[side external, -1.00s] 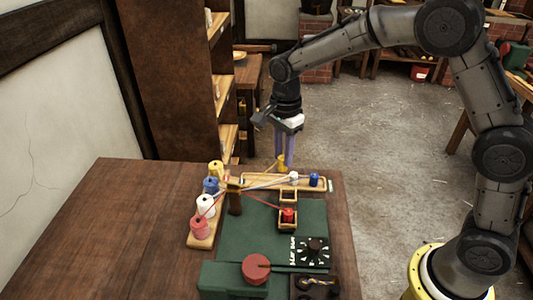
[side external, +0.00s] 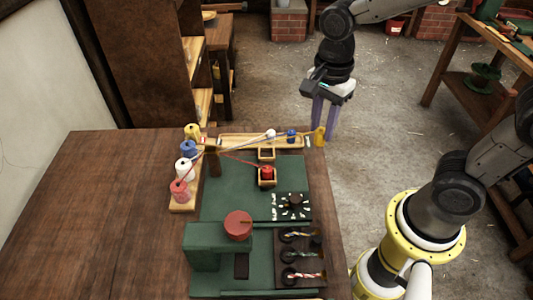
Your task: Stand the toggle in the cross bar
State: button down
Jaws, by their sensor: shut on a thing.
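My gripper (side external: 324,132) is shut on the yellow toggle (side external: 320,139), which hangs upright at its fingertips. It is just right of the right end of the wooden cross bar (side external: 240,142), and its height above the table is hard to judge. A white toggle (side external: 271,134) and a blue toggle (side external: 291,136) stand in the right half of the bar. A red toggle (side external: 267,171) stands in a small wooden box in front of the bar. Thin coloured strands run to the toggles from the post at left.
Yellow (side external: 192,131), blue (side external: 188,148), white (side external: 183,167) and red (side external: 180,189) spools stand at left. The wooden post (side external: 214,162) rises beside them. An empty small box (side external: 266,154) sits behind the red toggle. A green machine with a red knob (side external: 238,224) is in front.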

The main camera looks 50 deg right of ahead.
jog(key=shift+w+a+r, duration=0.1)
jog(key=shift+w, duration=0.15)
jog(key=w+f, duration=0.3)
jog(key=w, duration=0.1)
jog(key=w+a+f, duration=0.1)
jog(key=w+f, duration=0.2)
jog(key=w, duration=0.1)
jog(key=w+a+f, duration=0.1)
jog(key=w+f, duration=0.2)
jog(key=w, duration=0.1)
jog(key=shift+w+a, duration=0.1)
jog(key=shift+w, duration=0.25)
jog(key=shift+w+f, duration=0.1)
jog(key=shift+f, duration=0.05)
jog(key=shift+w+f, duration=0.15)
jog(key=shift+f, duration=1.5)
jog(key=shift+f, duration=0.15)
jog(key=c, duration=0.6)
grip_release()
jog(key=shift+c, duration=0.2)
